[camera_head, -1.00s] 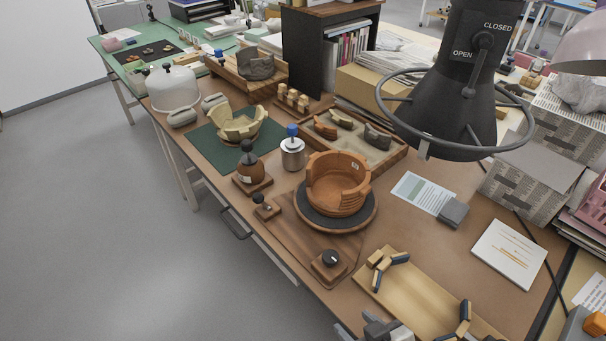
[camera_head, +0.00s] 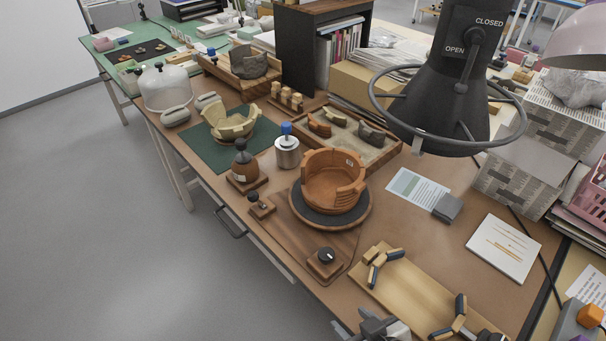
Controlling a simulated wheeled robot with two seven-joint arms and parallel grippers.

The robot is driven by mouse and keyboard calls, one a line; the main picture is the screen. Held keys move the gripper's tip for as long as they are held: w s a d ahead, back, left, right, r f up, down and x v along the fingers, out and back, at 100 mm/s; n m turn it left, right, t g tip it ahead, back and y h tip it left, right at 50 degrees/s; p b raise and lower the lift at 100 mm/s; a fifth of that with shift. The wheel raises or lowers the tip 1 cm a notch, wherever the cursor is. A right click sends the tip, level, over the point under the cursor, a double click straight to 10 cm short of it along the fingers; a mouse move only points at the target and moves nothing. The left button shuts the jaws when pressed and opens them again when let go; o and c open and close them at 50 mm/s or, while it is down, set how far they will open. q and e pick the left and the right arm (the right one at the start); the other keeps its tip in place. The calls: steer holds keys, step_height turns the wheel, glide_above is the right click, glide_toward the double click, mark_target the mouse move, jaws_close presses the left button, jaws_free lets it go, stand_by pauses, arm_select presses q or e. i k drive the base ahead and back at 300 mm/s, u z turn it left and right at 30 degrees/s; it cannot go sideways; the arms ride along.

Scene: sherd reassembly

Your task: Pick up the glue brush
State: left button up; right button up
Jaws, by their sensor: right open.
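I cannot say for sure which thing is the glue brush. A round brown pot with a dark knobbed top (camera_head: 244,168) stands upright on a small wooden base left of the turntable. Beside it stands a metal can (camera_head: 287,153) with a blue knob on top; anything inside either vessel is hidden. My right gripper (camera_head: 378,326) shows only partly at the bottom edge, open, and well apart from both vessels. My left gripper is out of view.
An orange, partly rebuilt bowl (camera_head: 331,183) sits on a dark round turntable (camera_head: 300,206). A sherd tray (camera_head: 383,163) lies behind it. A wooden board with clamps (camera_head: 400,285) lies at the front. A black lamp-like hood (camera_head: 440,110) hangs over the right side.

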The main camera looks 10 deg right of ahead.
mark_target(242, 158)
steer(key=k, duration=0.5)
steer(key=u, duration=1.05)
steer(key=i, duration=2.15)
steer(key=z, duration=3.5)
